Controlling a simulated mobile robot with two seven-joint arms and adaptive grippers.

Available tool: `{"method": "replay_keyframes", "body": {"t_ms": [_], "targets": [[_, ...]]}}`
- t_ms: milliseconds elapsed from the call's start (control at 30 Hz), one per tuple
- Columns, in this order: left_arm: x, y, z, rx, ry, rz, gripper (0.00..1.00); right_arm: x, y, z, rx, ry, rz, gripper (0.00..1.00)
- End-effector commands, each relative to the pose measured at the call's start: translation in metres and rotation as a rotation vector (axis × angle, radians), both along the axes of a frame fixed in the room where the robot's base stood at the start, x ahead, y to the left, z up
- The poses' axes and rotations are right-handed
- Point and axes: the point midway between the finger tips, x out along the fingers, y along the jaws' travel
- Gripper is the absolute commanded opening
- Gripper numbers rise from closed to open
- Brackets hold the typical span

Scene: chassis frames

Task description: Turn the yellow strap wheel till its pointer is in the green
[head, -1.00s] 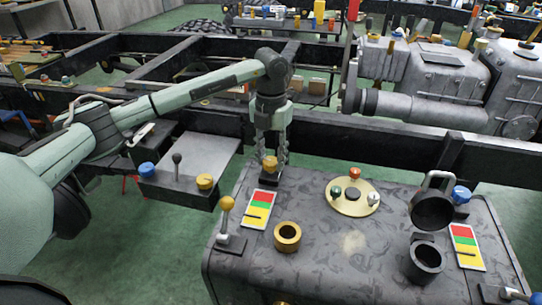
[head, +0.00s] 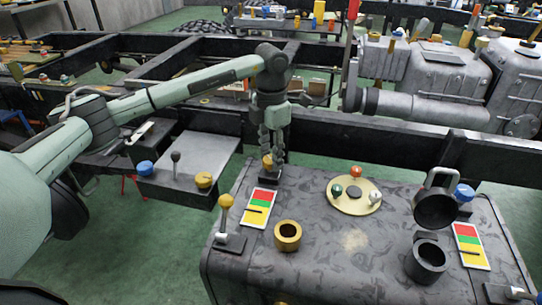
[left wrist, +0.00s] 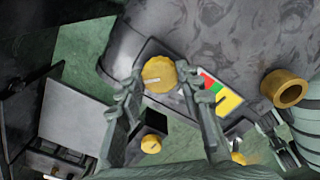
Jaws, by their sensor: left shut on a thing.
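The yellow strap wheel (head: 266,163) is a small ridged knob on a dark mount at the back left of the dark tank top. In the left wrist view the wheel (left wrist: 158,73) shows a pale line on its face. My left gripper (head: 272,160) points down from above and is shut on the wheel, a finger on each side; they partly hide it in the head view. The gauge card (head: 261,207) beside it has red, green and yellow bands. Its dark pointer lies in the yellow, near the green. My right gripper is not in view.
A yellow-knobbed lever (head: 225,215), a brass ring (head: 287,236), a round plate with coloured knobs (head: 353,195) and a black open-lidded filler neck (head: 427,259) stand on the tank. A second gauge card (head: 470,246) is at right. A grey control box (head: 190,170) stands left.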

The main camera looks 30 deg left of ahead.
Motion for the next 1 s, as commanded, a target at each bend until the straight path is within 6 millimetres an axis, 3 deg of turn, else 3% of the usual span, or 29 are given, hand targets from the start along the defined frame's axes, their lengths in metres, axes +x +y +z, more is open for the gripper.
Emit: {"method": "replay_keyframes", "body": {"t_ms": [733,767,900,1000], "targets": [[0.0009,0.0000,0.0014,-0.001,-0.004,-0.099,0.06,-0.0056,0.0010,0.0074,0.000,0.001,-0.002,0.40],[0.0009,0.0000,0.0014,-0.001,-0.004,-0.099,0.39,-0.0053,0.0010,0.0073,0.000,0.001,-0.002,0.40],[0.0006,0.0000,0.0010,-0.001,-0.003,-0.098,0.56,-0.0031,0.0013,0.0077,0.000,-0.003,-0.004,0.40],[0.0004,0.0000,0.0008,-0.001,-0.002,-0.098,0.56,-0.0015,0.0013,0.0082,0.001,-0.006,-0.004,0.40]]}}
